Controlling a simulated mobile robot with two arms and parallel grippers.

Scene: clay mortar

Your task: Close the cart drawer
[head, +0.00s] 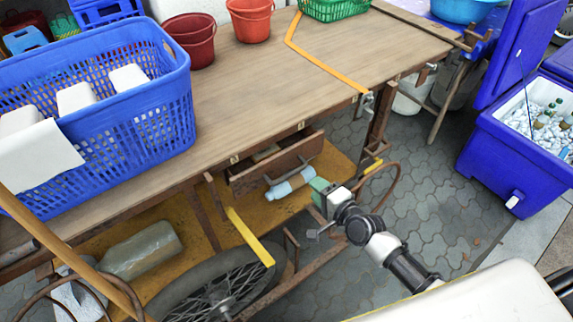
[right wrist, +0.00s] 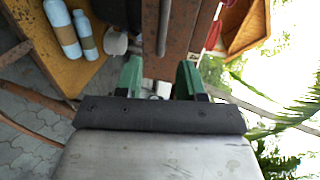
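The cart drawer (head: 276,168) is a brown wooden box under the tabletop, pulled partly out so that its inside shows. Its brown front also shows in the right wrist view (right wrist: 187,30), with a grey bar handle (right wrist: 163,28) on it. My right gripper (head: 321,190), with green fingertips, is in front of and below the right part of the drawer. In the right wrist view, the fingers (right wrist: 158,78) are apart, with nothing held between them. The handle lies ahead, roughly in line with the gap. My left gripper is out of view.
The wooden cart table (head: 250,95) carries a blue basket (head: 120,70), two red buckets (head: 190,38) and a green basket (head: 335,8). A light blue bottle (head: 290,184) lies on the yellow lower shelf (head: 335,160). A spoked wheel (head: 220,290) is below. A blue cooler (head: 510,160) stands right.

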